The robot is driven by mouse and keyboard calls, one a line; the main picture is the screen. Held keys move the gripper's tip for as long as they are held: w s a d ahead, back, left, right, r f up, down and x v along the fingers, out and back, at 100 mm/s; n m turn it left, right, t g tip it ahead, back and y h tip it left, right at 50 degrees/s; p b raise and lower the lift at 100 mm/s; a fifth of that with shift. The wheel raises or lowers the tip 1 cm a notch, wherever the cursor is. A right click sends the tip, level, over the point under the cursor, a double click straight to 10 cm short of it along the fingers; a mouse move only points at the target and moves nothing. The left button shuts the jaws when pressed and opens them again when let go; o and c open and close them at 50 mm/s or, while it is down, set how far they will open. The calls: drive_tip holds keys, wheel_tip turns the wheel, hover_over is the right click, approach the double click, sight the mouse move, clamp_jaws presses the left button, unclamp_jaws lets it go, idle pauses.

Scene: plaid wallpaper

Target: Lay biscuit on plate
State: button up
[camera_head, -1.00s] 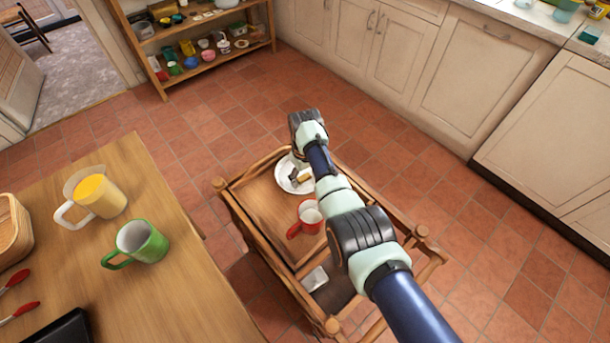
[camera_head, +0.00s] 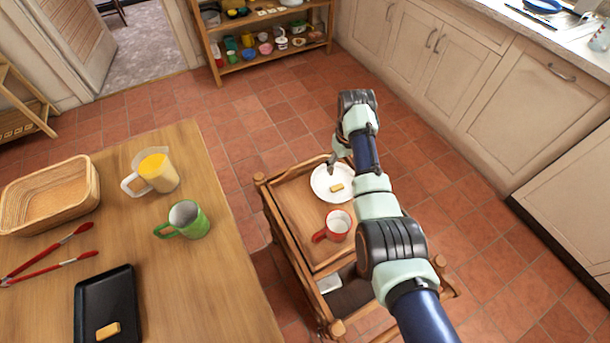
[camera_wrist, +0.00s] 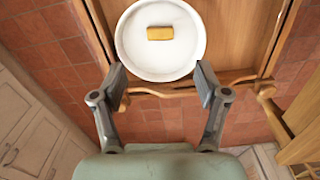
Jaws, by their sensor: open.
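A golden rectangular biscuit (camera_head: 336,188) lies flat on a round white plate (camera_head: 322,181), which sits on the wooden trolley's top. In the wrist view, the biscuit (camera_wrist: 160,33) rests inside the plate (camera_wrist: 160,68), toward its far side. My gripper (camera_wrist: 160,86) is open and empty, its fingers apart over the plate's near edge and clear of the biscuit. In the head view my gripper (camera_head: 334,162) is partly hidden behind my arm, by the plate's far side. Another biscuit (camera_head: 108,331) lies on a black tray (camera_head: 105,290) on the table.
A red mug (camera_head: 333,227) stands on the trolley (camera_head: 296,208) near the plate. The table (camera_head: 175,285) holds a green mug (camera_head: 187,219), a yellow-filled jug (camera_head: 152,172), a basket (camera_head: 50,195) and red-handled tongs (camera_head: 50,254). Floor tiles are clear around the trolley.

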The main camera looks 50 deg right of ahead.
drive_tip(key=w+a+r+n+t+h, duration=0.1)
drive_tip(key=w+a+r+n+t, duration=0.15)
drive_tip(key=w+a, duration=0.65)
drive_tip(key=w+a+r+n+t+h, duration=0.1)
drive_tip(key=w+a+t+h, duration=0.3)
drive_tip(key=a, duration=0.9)
drive_tip(key=s+a+r+n+t+y, duration=0.1)
drive_tip(key=s+a+r+t, duration=0.1)
drive_tip(key=a, duration=0.6)
drive_tip(key=s+a+r+n+t+y, duration=0.1)
drive_tip(key=s+a+r+t+y, duration=0.1)
drive_tip(key=s+a+r, duration=0.2)
drive_tip(key=s+a+r+n+t+y, duration=0.1)
drive_tip(key=a+r, duration=0.5)
drive_tip(key=a, duration=0.6)
drive_tip(key=shift+s+a+r+t+y, duration=0.3)
drive_tip(key=shift+s+t+y, duration=0.3)
drive_tip(key=shift+s, duration=0.4)
